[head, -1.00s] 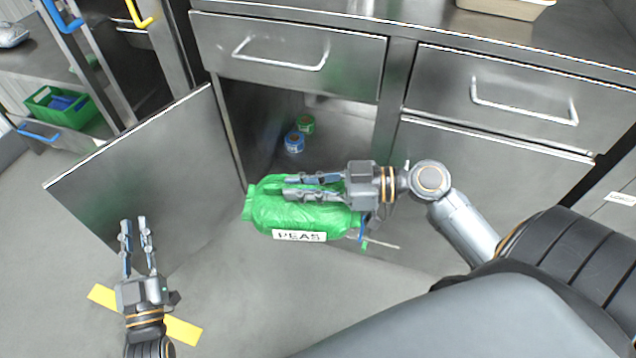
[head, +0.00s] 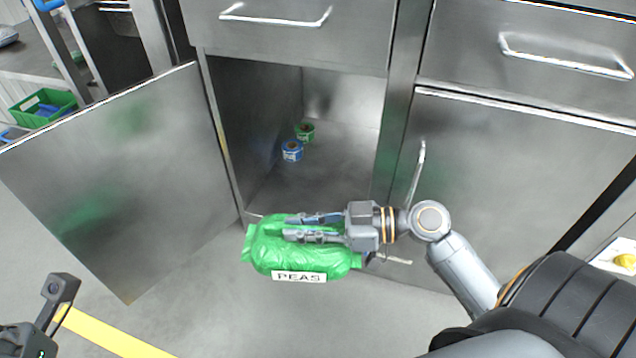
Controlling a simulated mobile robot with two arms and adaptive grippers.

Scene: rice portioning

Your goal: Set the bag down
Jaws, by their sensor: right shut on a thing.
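A green bag labelled PEAS (head: 275,258) is held in front of the open lower cabinet (head: 325,165). My right gripper (head: 288,228) reaches in from the right and is shut on the top of the bag. The bag hangs level, its label facing me. I cannot tell how far it is above the floor. My left arm shows only in part at the bottom left corner, and its fingertips are not visible.
The cabinet's door (head: 120,180) stands open to the left. Inside, a blue roll (head: 292,152) and a green roll (head: 305,131) sit near the left wall; the rest of the cabinet floor is clear. A yellow floor stripe (head: 110,336) lies at lower left.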

